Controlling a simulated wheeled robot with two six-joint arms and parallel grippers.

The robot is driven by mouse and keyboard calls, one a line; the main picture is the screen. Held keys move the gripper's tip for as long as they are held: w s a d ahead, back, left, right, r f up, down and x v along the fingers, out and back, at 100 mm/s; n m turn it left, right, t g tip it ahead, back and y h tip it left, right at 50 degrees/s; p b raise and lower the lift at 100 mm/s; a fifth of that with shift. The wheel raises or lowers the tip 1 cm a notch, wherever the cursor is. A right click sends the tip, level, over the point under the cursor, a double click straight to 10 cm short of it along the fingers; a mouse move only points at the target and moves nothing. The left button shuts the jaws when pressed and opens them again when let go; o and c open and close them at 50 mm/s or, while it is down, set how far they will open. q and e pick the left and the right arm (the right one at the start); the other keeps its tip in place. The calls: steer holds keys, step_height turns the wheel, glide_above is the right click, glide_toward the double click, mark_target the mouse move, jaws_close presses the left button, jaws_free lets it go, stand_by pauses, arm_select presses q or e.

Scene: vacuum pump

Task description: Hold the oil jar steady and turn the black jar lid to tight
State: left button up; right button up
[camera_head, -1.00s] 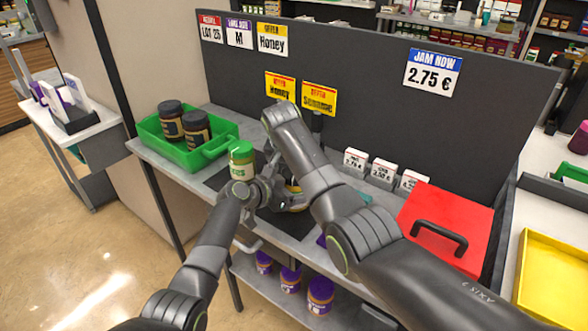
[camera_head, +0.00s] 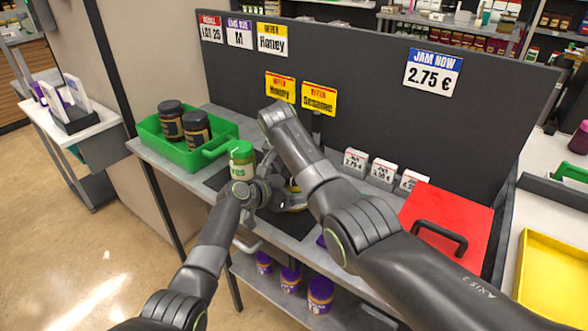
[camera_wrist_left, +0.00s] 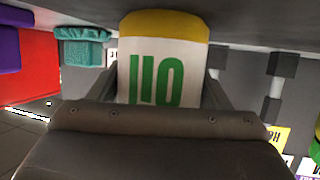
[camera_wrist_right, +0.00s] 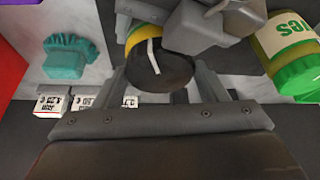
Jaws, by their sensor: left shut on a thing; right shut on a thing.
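The oil jar (camera_wrist_left: 155,75) has a white label with green letters and a yellow band; it looks upside down in the left wrist view. My left gripper (camera_wrist_left: 165,90) is shut on its body, one finger on each side. The black jar lid (camera_wrist_right: 165,78) with a white stripe sits on the jar in the right wrist view. My right gripper (camera_wrist_right: 163,88) is shut on the lid, its fingers at either side. Part of my left gripper shows beside the lid there. In the head view, my wrists hide nearly all of the jar. I cannot tell how tight the lid is.
A green-lidded jar (camera_head: 241,158) stands close left of my grippers. A green crate (camera_head: 218,146) with two dark jars is farther left. White price blocks (camera_head: 383,171) and a red box (camera_head: 447,225) are to the right. A dark panel (camera_head: 360,110) rises behind. A teal item (camera_wrist_right: 68,58) lies nearby.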

steer(key=shift+a+m+h, duration=0.1)
steer(key=shift+m+h, duration=0.2)
steer(key=shift+m, duration=0.6)
steer(key=o, duration=1)
steer(key=v, duration=1.2)
steer(key=shift+w, duration=0.2)
